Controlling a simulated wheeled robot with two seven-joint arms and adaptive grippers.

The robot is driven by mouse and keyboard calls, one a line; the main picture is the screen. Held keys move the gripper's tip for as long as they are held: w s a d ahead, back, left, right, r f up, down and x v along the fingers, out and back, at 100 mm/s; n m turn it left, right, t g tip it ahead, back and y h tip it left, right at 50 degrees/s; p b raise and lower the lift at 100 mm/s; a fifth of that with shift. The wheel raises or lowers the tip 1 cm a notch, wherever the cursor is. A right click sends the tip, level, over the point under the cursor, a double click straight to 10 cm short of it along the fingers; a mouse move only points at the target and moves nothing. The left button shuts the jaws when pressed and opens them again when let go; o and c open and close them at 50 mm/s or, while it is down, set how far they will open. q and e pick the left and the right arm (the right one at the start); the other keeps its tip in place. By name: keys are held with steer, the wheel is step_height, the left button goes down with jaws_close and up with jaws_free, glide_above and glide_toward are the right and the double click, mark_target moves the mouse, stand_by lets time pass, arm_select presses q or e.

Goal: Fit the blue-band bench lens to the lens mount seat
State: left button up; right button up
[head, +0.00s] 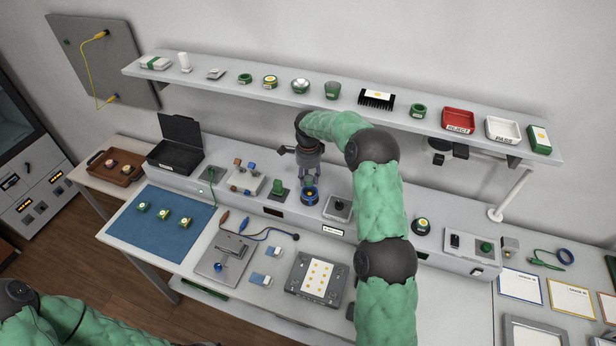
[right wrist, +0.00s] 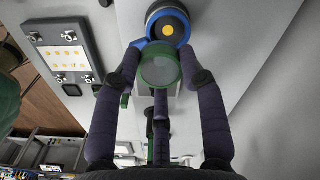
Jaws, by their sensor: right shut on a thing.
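My right gripper (head: 309,176) is above the long grey bench unit, shut on a small round lens. In the right wrist view the fingers (right wrist: 160,72) close around the lens (right wrist: 160,71), which shows clear glass in a green rim; I cannot make out a blue band on it. Just beyond it is a round blue-ringed seat (right wrist: 168,24) with a dark inside and a yellow centre. The seat also shows in the head view (head: 309,196), right below the fingers. The lens looks apart from the seat, but the gap is hard to judge. My left gripper is out of view.
A black-topped block (head: 338,208) stands right of the seat and a green part on a dark base (head: 279,190) stands left. A blue mat (head: 157,245) holds several green-ringed pieces. A shelf (head: 225,84) with parts and trays runs behind my right arm.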

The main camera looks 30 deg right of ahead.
steer(key=shift+w+d+f+b, duration=0.1)
steer(key=shift+w+d+b, duration=0.2)
steer(key=shift+d, duration=0.2)
steer(key=f, duration=0.1)
steer(key=d+f+b, duration=0.1)
steer(key=f, duration=0.1)
steer(key=shift+w+f, duration=0.15)
steer(key=shift+f, duration=0.15)
steer(key=shift+a+f, duration=0.15)
steer(key=shift+f, duration=0.1)
steer(key=shift+a+f, duration=0.15)
steer(key=shift+a, duration=0.2)
steer(key=shift+d+f, duration=0.1)
steer(key=shift+f, duration=0.05)
steer(key=shift+s, duration=0.2)
steer(key=shift+b, duration=0.6)
steer(key=shift+f, duration=0.15)
